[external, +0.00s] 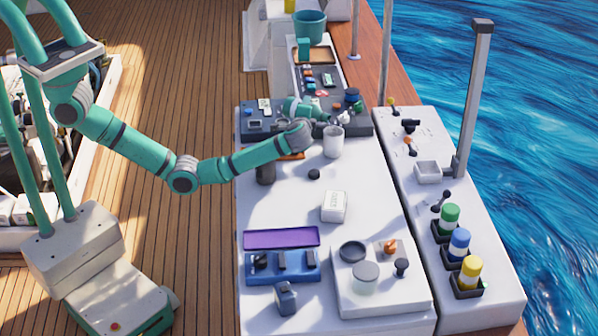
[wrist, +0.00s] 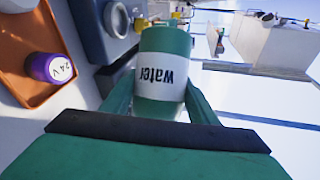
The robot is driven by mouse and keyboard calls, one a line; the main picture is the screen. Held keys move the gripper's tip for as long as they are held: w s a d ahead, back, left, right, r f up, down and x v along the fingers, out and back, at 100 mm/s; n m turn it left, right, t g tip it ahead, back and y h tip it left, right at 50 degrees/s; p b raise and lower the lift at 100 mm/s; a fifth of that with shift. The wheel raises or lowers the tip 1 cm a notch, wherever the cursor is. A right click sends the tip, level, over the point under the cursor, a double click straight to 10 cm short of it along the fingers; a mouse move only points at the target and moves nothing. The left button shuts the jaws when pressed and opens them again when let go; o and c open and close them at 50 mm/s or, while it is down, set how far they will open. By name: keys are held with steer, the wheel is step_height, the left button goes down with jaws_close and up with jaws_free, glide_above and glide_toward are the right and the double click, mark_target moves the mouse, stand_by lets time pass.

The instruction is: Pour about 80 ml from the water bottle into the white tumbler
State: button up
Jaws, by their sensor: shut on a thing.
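My gripper (wrist: 160,100) is shut on the water bottle (wrist: 163,58), a green bottle with a white band reading "water". The lettering appears upside down in the wrist view; I cannot tell the bottle's exact tilt. In the external view my gripper (external: 318,114) is at the far end of the white worktop, just above and left of the white tumbler (external: 333,143) in the picture. The tumbler stands upright; its contents cannot be seen. The bottle is hard to separate from my gripper in the external view.
A dark cylinder (external: 266,173), a black knob (external: 314,174) and a white box (external: 334,207) stand nearer on the worktop. A dark panel (external: 256,127) with small parts lies behind. An orange tray (wrist: 30,50) holds a purple "24 V" piece (wrist: 52,68). The worktop's middle is mostly clear.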

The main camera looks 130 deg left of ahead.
steer(key=shift+s+f+n+t, duration=0.1)
steer(key=shift+f+n+t, duration=0.2)
steer(key=shift+f+n, duration=0.25)
steer(key=shift+s+f+n+t, duration=0.2)
steer(key=shift+n+t, duration=0.2)
steer(key=shift+n, duration=0.05)
steer(key=shift+s+d+r, duration=0.1)
steer(key=shift+s, duration=0.05)
steer(key=shift+n+t, duration=0.4)
steer(key=shift+n, duration=0.2)
stand_by(0.7)
